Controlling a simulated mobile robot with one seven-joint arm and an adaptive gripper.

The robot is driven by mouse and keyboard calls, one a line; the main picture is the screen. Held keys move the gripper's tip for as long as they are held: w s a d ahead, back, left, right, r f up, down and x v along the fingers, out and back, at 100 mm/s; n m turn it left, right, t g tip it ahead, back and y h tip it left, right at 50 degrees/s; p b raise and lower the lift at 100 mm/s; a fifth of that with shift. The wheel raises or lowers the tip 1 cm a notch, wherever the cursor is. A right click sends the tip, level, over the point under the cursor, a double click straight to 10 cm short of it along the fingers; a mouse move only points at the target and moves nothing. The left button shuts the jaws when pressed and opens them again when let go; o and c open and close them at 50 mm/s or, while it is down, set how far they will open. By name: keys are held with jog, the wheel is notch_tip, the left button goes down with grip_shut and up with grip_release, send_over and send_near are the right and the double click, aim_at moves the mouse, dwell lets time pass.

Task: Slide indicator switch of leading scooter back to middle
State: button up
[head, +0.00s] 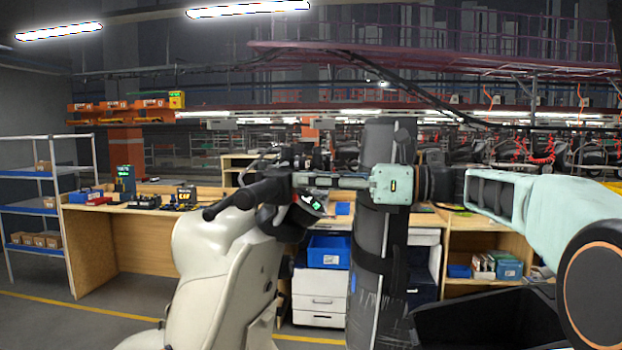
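The scooter (218,270) with cream-white bodywork stands left of centre in the head view. Its black handlebar grip (240,196) points toward the lower left. A dark display with a small green light (312,202) sits by the handlebar. My arm reaches in from the right, and my gripper (284,180) points left at the handlebar beside the inner end of the grip. The fingertips overlap dark handlebar parts, so I cannot tell whether they touch or how far apart they are. The indicator switch is too small or hidden to make out.
A wooden workbench (140,240) with tools stands behind at left, near a shelf rack (42,210) with boxes. A blue bin (328,251) sits on white drawers (318,291) behind the scooter. Open floor shows at lower left.

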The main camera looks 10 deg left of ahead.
jog(key=shift+o, duration=0.7)
jog(key=d, duration=1.2)
jog(key=shift+s, duration=0.25)
